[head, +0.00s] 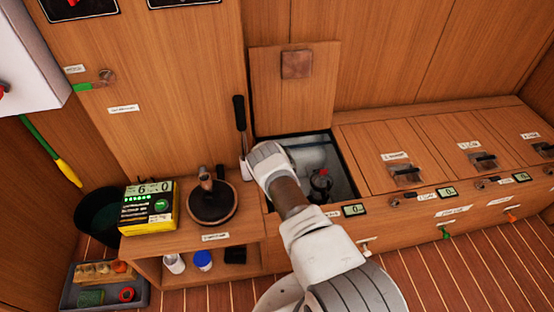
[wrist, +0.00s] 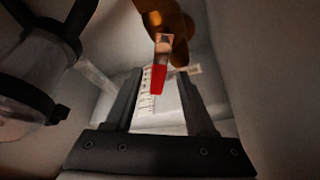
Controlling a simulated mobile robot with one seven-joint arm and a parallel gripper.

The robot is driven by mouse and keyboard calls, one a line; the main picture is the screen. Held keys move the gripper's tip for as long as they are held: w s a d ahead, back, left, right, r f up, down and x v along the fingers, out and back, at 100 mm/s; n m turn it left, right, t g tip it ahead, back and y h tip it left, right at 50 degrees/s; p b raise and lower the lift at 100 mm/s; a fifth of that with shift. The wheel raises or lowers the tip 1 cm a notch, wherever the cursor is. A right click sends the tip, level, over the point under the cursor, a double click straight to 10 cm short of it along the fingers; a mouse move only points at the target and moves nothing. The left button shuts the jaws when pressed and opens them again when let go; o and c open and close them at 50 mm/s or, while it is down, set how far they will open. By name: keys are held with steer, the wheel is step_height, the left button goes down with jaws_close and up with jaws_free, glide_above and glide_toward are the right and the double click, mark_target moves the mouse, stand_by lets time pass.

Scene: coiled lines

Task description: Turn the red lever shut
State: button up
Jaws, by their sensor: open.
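The red lever (wrist: 158,80) shows in the wrist view, with a bare metal upper part joined to a brass-coloured valve body (wrist: 172,28). Its red end points down in the picture, towards my gripper's base. My gripper (wrist: 162,74) is open, with one dark finger on each side of the lever and gaps between. I cannot tell its exact depth relative to the fingers.
A raised wooden lid (head: 290,95) stands behind the locker. A dark-capped clear bowl (wrist: 35,75) is left of my fingers. Pale locker walls are close around. A black-handled pump lever (head: 240,115) stands left of the opening; a yellow meter (head: 148,208) sits on the shelf.

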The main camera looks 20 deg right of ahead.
steer(key=n, duration=0.1)
steer(key=a+n+y, duration=0.1)
steer(key=n, duration=0.1)
steer(key=w+n+y, duration=0.1)
steer(key=n, duration=0.1)
steer(key=shift+a+t, duration=0.15)
steer(key=shift+t, duration=0.25)
steer(key=w+p+v, duration=0.1)
steer(key=p+v, duration=0.2)
steer(key=v, duration=0.7)
steer(key=w+d+r+p+v, duration=0.1)
steer(key=p+v, duration=0.3)
steer(key=v, duration=0.7)
steer(key=w+r+p+v, duration=0.1)
steer(key=w+p+v, duration=0.2)
steer(key=v, duration=0.7)
steer(key=shift+d+r+n+p, duration=0.15)
steer(key=shift+r+n+p, duration=0.15)
steer(key=shift+p, duration=0.2)
steer(key=shift+w+f, duration=0.1)
steer(key=shift+w, duration=0.15)
